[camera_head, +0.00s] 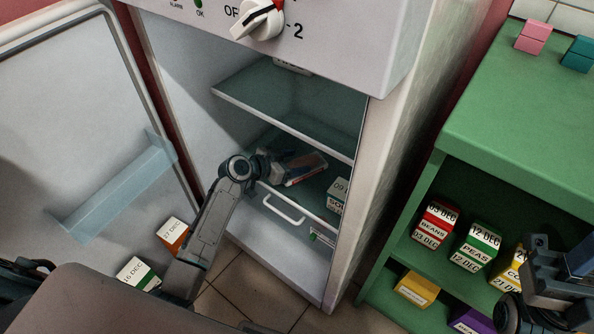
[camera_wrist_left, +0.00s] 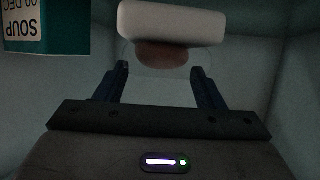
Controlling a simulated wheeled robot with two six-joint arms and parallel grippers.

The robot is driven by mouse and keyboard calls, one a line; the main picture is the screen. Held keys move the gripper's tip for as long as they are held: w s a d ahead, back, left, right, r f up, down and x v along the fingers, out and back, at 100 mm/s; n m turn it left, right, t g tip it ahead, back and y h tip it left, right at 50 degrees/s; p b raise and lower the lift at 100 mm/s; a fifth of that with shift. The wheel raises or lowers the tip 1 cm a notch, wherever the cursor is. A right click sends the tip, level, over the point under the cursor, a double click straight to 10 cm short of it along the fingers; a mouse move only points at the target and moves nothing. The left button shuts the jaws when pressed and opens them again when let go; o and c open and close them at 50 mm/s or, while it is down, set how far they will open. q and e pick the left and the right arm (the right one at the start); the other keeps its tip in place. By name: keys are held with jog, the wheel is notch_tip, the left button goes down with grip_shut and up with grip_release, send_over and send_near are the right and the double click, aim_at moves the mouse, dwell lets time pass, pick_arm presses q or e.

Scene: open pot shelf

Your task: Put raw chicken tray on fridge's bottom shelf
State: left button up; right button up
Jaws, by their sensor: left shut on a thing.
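The raw chicken tray (camera_head: 306,168) is inside the open fridge, between the upper glass shelf and the lower shelf (camera_head: 318,216). In the left wrist view its white tray (camera_wrist_left: 172,22) shows with pinkish meat (camera_wrist_left: 163,55) at the far end of the fingers. My left gripper (camera_head: 280,167) reaches into the fridge and is shut on the tray; its two fingers also show in the left wrist view (camera_wrist_left: 163,78). Whether the tray touches the lower shelf I cannot tell. My right gripper (camera_head: 560,275) is at the right edge, in front of the green shelf unit; its jaws are unclear.
A soup carton (camera_head: 337,196) stands right of the tray, also in the left wrist view (camera_wrist_left: 45,30). The upper glass shelf (camera_head: 290,120) is overhead. A drawer handle (camera_head: 283,209) is below. The open door (camera_head: 75,120) is left; the green unit (camera_head: 520,130) holds several cartons.

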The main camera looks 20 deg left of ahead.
pick_arm(q)
jog(key=shift+f+b, duration=0.6)
jog(key=shift+f, duration=1.25)
jog(key=shift+f, duration=0.2)
jog(key=o, duration=1.5)
jog(key=shift+r, duration=0.1)
